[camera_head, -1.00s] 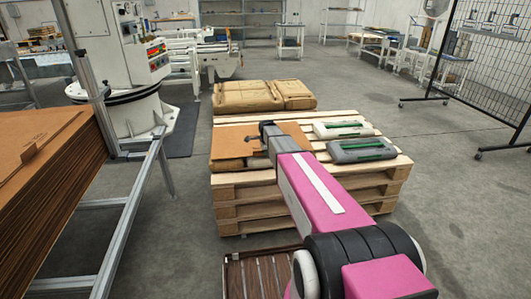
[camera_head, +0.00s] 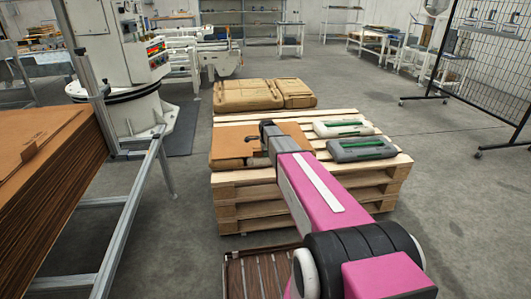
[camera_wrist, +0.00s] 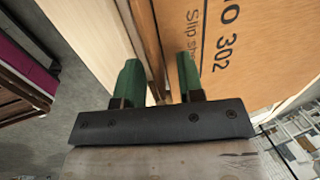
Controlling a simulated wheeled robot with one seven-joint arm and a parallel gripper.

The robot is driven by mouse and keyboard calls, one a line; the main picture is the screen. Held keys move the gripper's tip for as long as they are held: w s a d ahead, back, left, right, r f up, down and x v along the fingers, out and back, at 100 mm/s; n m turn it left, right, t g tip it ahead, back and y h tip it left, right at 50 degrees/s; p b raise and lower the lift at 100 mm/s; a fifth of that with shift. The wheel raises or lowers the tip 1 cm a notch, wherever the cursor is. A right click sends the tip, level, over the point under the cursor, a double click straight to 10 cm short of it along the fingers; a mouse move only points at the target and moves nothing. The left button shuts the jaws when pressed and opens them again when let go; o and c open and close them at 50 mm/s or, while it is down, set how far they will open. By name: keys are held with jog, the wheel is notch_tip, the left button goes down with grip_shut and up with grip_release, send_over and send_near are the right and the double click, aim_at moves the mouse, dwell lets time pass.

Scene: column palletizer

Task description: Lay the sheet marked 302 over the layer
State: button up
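The brown sheet (camera_head: 232,137) lies on the left part of the pallet (camera_head: 255,181), over a tan sack whose front shows below it. Its "302" marking (camera_wrist: 222,50) is readable in the wrist view, where the sheet fills the upper right. My gripper (camera_wrist: 158,75) has two green fingers standing apart, with a brown edge visible between them. The right finger overlaps the sheet in that view; I cannot tell whether it touches. In the head view my gripper (camera_head: 267,130) is at the sheet's right side, its fingers largely hidden by my arm.
Tan sacks (camera_head: 250,94) lie behind. A stack of brown sheets (camera_head: 50,190) stands left beside a metal frame (camera_head: 135,205). A mesh fence (camera_head: 490,60) stands right.

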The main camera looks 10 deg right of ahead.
jog(key=v, duration=1)
jog(key=s+f+n+g, duration=0.1)
jog(key=s+f+n, duration=0.2)
jog(key=s+n, duration=0.6)
jog(key=s+f+n+g, duration=0.1)
jog(key=s+f+n, duration=0.3)
jog(key=s, duration=2.1)
jog(key=n, duration=0.5)
jog(key=shift+s+a+g, duration=0.2)
jog(key=shift+s+g, duration=0.2)
